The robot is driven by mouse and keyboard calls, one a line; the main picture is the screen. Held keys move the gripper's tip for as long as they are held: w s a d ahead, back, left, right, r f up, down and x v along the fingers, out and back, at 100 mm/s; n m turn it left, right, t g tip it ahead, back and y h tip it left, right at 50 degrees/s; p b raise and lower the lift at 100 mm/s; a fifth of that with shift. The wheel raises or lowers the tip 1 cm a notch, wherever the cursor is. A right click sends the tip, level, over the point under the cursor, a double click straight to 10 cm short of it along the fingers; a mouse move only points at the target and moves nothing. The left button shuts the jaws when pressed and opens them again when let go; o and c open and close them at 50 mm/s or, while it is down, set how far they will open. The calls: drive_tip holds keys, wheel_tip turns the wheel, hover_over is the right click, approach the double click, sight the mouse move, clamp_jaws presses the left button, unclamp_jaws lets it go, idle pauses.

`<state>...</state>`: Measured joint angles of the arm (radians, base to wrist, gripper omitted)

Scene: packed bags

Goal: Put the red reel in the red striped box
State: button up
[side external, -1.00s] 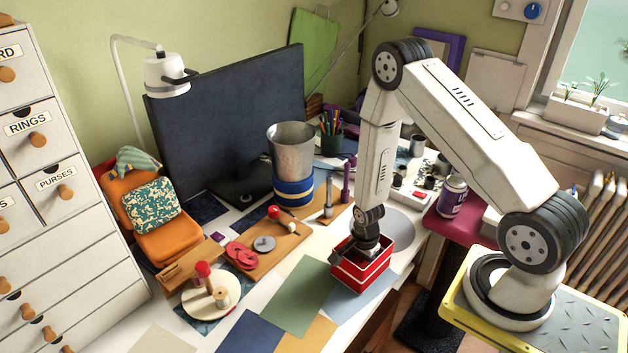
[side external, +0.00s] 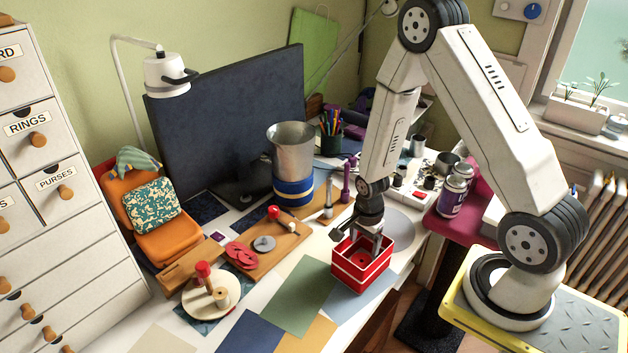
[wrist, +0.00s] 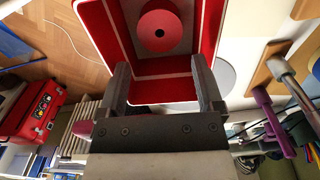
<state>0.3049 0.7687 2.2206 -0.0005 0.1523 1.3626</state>
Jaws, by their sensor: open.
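The red box with white stripes (side external: 349,276) stands open-topped at the front right of the desk; its red wall and white rim also show in the wrist view (wrist: 97,38). The red reel (wrist: 160,32) lies flat inside on the box floor, its round face and dark centre hole facing up, apart from my fingers. My gripper (side external: 364,241) points down at the box, its fingertips at about rim height. In the wrist view my gripper (wrist: 163,75) has its two fingers wide apart with nothing between them.
Left of the box, a wooden board (side external: 290,243) carries a grey disc and red pieces. A round stand (side external: 190,305) holds spools. A metal can (side external: 291,150) stands behind. Purple cans (side external: 452,197) stand to the right. Coloured sheets (side external: 300,290) lie flat in front.

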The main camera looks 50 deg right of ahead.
drive_tip(key=shift+r, duration=2.15)
drive_tip(key=s+a+r+n+t, duration=0.2)
drive_tip(key=a+r+n, duration=0.7)
drive_tip(key=n, duration=1)
drive_tip(key=shift+s+a+r+t, duration=0.25)
drive_tip(key=shift+a+r+t, duration=0.05)
drive_tip(key=shift+r, duration=1.95)
